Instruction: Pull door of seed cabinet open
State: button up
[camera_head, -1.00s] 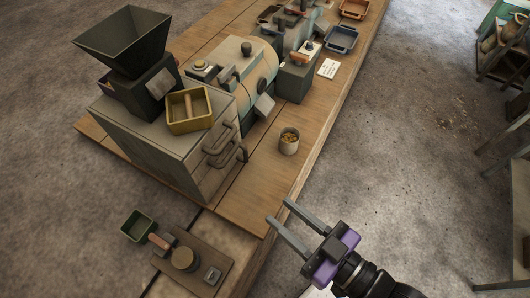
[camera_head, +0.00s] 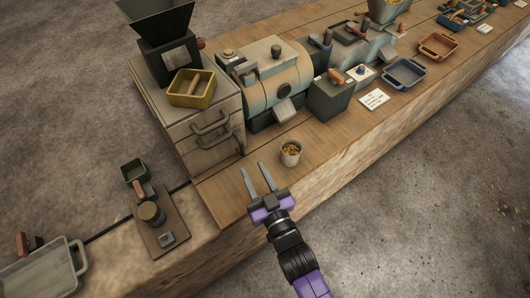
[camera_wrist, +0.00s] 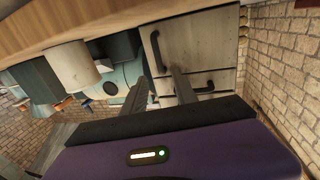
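The seed cabinet (camera_head: 212,148) is a worn grey box on the bench at centre left, with two dark bar handles on its front. In the wrist view, which is upside down, its front shows a larger door (camera_wrist: 203,45) with an upright handle (camera_wrist: 156,52) and a smaller panel with a level handle (camera_wrist: 205,86). Both look closed. My gripper (camera_head: 254,168) is open and empty, in front of the cabinet and apart from it. Its two fingers also show in the wrist view (camera_wrist: 156,82), pointing toward the cabinet front.
A cup of seeds (camera_head: 290,154) stands on the bench just right of my fingers. A yellow tray (camera_head: 190,92) and a dark hopper (camera_head: 160,35) sit on the cabinet. A blue-green machine (camera_head: 268,78) is to its right. A board with a round weight (camera_head: 152,213) lies at left.

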aim_at(242, 147)
jog(key=x, duration=0.5)
jog(key=shift+w+d+r, duration=0.1)
jog(key=shift+w+d, duration=0.05)
jog(key=shift+w+a+r, duration=0.1)
jog(key=shift+w+a, duration=0.3)
jog(key=shift+w, duration=0.15)
jog(key=shift+w+a, duration=0.2)
jog(key=shift+w, duration=0.3)
grip_shut()
dwell(0.6)
